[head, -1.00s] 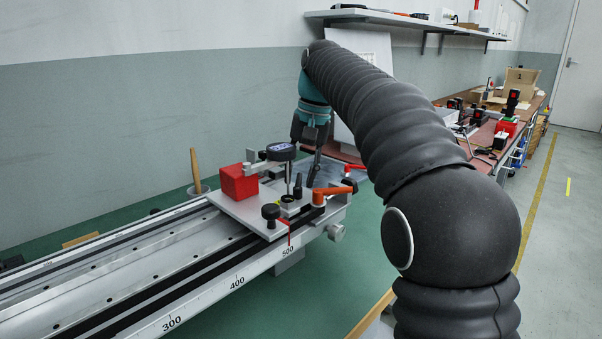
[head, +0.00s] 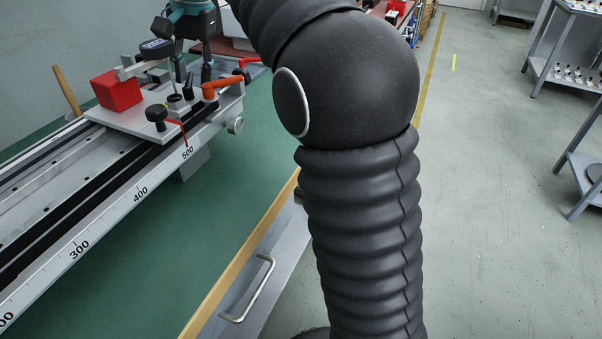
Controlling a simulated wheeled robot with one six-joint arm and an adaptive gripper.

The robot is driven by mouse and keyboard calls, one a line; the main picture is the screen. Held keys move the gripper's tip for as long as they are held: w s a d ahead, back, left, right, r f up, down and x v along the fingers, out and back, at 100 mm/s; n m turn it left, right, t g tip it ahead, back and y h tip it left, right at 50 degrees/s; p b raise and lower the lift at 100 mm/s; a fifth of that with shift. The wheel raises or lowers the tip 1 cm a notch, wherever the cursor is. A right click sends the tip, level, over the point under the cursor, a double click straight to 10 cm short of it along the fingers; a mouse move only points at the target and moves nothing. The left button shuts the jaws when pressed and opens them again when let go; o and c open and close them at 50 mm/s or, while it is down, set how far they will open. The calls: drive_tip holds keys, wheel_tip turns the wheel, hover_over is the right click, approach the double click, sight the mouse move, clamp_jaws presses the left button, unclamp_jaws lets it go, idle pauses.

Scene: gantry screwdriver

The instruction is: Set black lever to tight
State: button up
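A carriage plate (head: 137,119) sits on the long rail at the upper left of the head view. A small black lever (head: 188,86) stands roughly upright on it, between a dark round post and an orange lever (head: 222,88). A black knob (head: 156,113) is at the plate's front edge. Which way the black lever counts as tight cannot be read. My gripper (head: 193,72) points down just behind the black lever. Its dark fingers are apart, so it looks open and empty. Contact with the lever cannot be made out, and the gripper's top is cut off by the frame.
A red block (head: 117,90) and a dial gauge (head: 156,49) stand on the carriage close to my gripper. A red lever (head: 246,66) is behind. The scaled rail (head: 110,217) runs to the lower left over a green bench top (head: 235,165). Grey shelves stand at far right.

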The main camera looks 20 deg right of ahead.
drive_tip(key=m, duration=0.3)
drive_tip(key=shift+s+d+t, duration=0.3)
drive_tip(key=m+b, duration=0.2)
drive_tip(key=shift+s+d+f+m+h, duration=0.2)
drive_tip(key=shift+s+m+h, duration=0.1)
drive_tip(key=shift+m+h, duration=0.1)
drive_tip(key=m+b, duration=0.2)
drive_tip(key=s+m+b, duration=0.1)
drive_tip(key=m+b, duration=0.1)
drive_tip(key=shift+s+m+t+h+b, duration=0.1)
drive_tip(key=shift+m+t+h+b, duration=0.2)
drive_tip(key=shift+m+h+b, duration=0.1)
wheel_tip(320, 180, up, 14)
drive_tip(key=s+p, duration=0.2)
drive_tip(key=p, duration=0.4)
drive_tip(key=s+d+f+n+t, duration=0.1)
drive_tip(key=s+d+f+n, duration=0.5)
drive_tip(key=s+f, duration=0.4)
drive_tip(key=s+d+f+n+t, duration=0.2)
drive_tip(key=s+d+f+n, duration=0.3)
drive_tip(key=f, duration=0.8)
drive_tip(key=s+n, duration=0.3)
drive_tip(key=s, duration=0.2)
drive_tip(key=shift+s+d+p, duration=0.35)
